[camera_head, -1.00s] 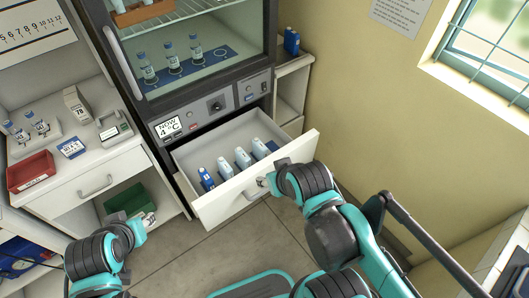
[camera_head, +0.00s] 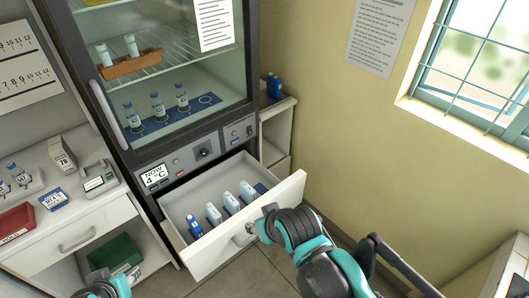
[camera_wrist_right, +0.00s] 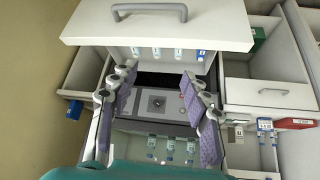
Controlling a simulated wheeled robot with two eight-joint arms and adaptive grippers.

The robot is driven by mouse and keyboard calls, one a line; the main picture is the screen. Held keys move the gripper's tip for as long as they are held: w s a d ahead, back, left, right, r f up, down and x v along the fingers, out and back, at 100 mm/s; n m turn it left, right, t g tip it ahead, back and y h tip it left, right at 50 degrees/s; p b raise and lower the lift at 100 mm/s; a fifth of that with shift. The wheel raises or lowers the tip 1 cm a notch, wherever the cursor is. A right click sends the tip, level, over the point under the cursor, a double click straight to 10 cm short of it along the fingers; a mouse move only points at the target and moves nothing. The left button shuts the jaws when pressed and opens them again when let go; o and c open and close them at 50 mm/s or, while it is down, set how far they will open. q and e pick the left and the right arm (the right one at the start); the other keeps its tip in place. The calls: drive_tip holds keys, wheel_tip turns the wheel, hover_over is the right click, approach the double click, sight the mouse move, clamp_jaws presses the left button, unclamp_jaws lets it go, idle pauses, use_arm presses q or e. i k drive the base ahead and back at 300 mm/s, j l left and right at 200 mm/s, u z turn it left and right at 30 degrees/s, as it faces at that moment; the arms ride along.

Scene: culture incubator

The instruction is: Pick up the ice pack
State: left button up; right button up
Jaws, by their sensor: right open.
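The open white drawer (camera_head: 222,250) under the incubator holds several upright packs. One dark blue pack (camera_head: 195,227) stands at the left, pale blue-and-white packs (camera_head: 231,203) stand in a row beside it, and a blue piece (camera_head: 261,188) shows at the right end. I cannot tell which is the ice pack. My right gripper (camera_head: 251,228) is at the outside of the drawer front, by its handle. In the right wrist view my right gripper (camera_wrist_right: 157,82) is open with nothing between its fingers; the packs (camera_wrist_right: 157,52) show beyond. Only part of my left arm shows at bottom left.
The incubator (camera_head: 160,60) stands above the drawer with bottles behind its glass door. A dark blue object (camera_head: 274,86) stands on the side shelf (camera_head: 275,106). The left counter (camera_head: 90,208) carries a red tray (camera_head: 16,222) and small boxes. A green bin (camera_head: 115,254) sits below.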

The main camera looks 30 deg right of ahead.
sight(273, 84)
drive_tip(key=i+l+u, duration=0.2)
drive_tip(key=l+u, duration=0.25)
drive_tip(key=l, duration=0.5)
drive_tip(key=l+u, duration=0.4)
drive_tip(key=l, duration=0.6)
drive_tip(key=i, duration=0.05)
